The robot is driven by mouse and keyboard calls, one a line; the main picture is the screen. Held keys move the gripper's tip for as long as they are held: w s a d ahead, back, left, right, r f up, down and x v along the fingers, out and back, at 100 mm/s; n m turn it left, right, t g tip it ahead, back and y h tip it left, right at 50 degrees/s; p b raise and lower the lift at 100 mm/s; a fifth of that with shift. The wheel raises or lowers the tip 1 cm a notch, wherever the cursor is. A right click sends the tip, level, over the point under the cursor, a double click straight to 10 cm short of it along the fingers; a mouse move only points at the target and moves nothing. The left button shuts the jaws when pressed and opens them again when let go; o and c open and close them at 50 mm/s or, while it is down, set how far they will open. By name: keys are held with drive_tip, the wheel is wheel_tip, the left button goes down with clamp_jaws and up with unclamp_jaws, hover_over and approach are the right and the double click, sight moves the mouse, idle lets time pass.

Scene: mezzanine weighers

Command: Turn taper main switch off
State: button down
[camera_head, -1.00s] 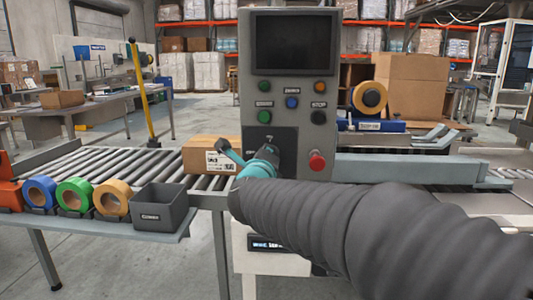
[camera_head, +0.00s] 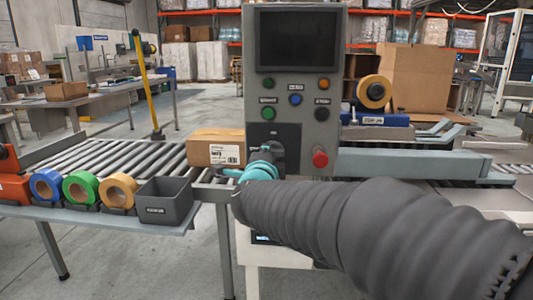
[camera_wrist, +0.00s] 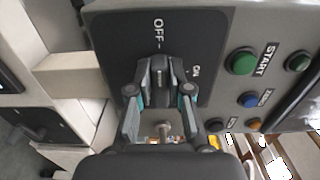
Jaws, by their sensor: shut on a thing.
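The taper main switch is on a dark plate (camera_head: 268,131) low on the grey control panel. In the wrist view its dark handle (camera_wrist: 159,78) sits between my fingertips, and the handle's long side runs up the picture towards the OFF mark. The OFF label (camera_wrist: 158,30) is above the handle, and the ON label (camera_wrist: 195,71) is to its right. My gripper (camera_wrist: 160,92) is shut on the handle. In the head view my gripper (camera_head: 264,160) is against the plate and hides most of the switch.
The panel carries green, blue, orange and black buttons and a red stop knob (camera_head: 320,158) right of my gripper. A cardboard box (camera_head: 216,148) is on the roller conveyor to the left. Tape rolls and a dark bin (camera_head: 165,203) stand on a front shelf.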

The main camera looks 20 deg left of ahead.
idle(0.4)
drive_tip(key=c, duration=1.1)
unclamp_jaws()
drive_tip(key=v, duration=1.2)
